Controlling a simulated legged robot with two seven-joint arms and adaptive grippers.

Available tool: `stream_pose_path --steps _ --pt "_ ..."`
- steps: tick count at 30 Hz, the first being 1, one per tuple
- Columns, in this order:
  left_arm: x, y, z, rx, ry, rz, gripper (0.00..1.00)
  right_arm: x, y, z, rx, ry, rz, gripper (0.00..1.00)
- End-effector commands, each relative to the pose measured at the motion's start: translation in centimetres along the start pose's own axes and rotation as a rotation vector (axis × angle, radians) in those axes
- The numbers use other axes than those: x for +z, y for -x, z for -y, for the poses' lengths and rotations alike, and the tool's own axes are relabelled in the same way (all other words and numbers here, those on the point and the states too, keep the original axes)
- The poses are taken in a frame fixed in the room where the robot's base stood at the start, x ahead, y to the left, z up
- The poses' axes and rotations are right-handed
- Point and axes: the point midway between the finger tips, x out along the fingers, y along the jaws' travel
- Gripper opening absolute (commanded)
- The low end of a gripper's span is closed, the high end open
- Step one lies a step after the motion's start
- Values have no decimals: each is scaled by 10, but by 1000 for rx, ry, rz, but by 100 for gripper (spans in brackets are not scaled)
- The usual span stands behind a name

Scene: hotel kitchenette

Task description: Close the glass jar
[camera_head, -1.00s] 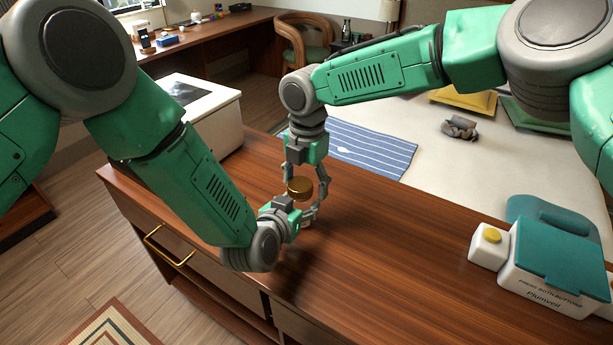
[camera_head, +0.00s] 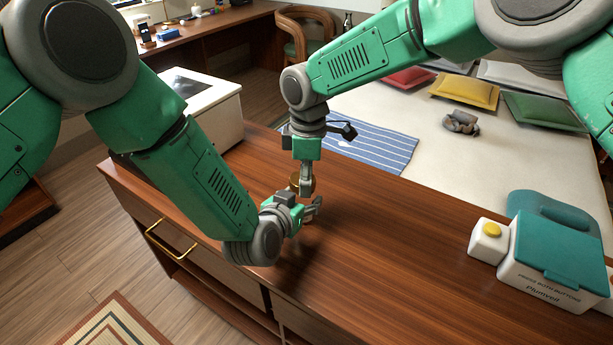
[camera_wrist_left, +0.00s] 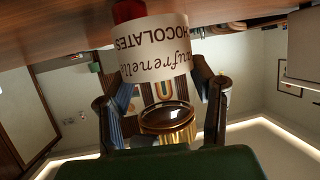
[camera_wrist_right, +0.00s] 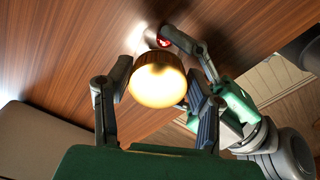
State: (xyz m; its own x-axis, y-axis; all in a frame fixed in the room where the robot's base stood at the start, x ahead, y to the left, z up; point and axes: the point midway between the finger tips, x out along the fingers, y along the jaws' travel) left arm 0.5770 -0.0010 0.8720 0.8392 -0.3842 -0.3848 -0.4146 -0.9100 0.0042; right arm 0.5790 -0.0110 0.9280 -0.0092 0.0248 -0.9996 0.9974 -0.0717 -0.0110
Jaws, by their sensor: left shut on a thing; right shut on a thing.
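The glass jar shows in the left wrist view, with a pale label (camera_wrist_left: 155,48) reading "CHOCOLATES" upside down. My left gripper (camera_head: 308,208), low over the counter, is shut on the jar. In the head view the jar is mostly hidden by the grippers. The round gold lid (camera_wrist_right: 158,82) lies between the fingers of my right gripper (camera_wrist_right: 155,105), which is shut on it from above. The lid also shows at the jar's mouth end in the left wrist view (camera_wrist_left: 168,119). I cannot tell whether it is fully seated.
The wooden counter (camera_head: 400,235) is clear to the right of the grippers. A white and teal box (camera_head: 555,260) with a yellow button stands at its right end. A white box (camera_head: 207,110) is behind my left arm. A bed with cushions (camera_head: 465,90) lies behind the counter.

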Motion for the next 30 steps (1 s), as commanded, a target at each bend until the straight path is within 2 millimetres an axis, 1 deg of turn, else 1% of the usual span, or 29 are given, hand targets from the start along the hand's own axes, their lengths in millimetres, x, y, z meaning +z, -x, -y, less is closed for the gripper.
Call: stream_pose_path --steps 1,6,9,12,16,24,25,26,27,30 --pt "-3 -2 11 -22 4 -8 0 4 -3 5 -11 -124 20 12" --pt "-3 -2 11 -23 4 -9 0 3 -4 6 -6 -579 25 12" --pt "-4 -2 11 -23 4 -9 0 2 -4 7 -4 -803 25 12" --pt "-4 -2 11 -23 4 -9 0 1 -5 7 -4 -956 26 12" --pt "-4 -2 11 -23 4 -10 0 2 -5 6 -3 -1045 26 12" --pt "-4 -2 11 -23 4 -10 0 2 -5 6 -1 -1051 27 12" --pt "-4 -2 11 -23 4 -10 0 3 -5 6 -1 -1051 27 54" --pt "-4 -2 11 -23 4 -10 0 2 -5 6 -1 -1050 27 64" --pt "-4 -2 11 -22 4 -10 0 2 -4 6 -1 -1050 25 67" --pt "-3 -1 8 -17 3 -8 0 1 -4 5 0 -1049 21 67"
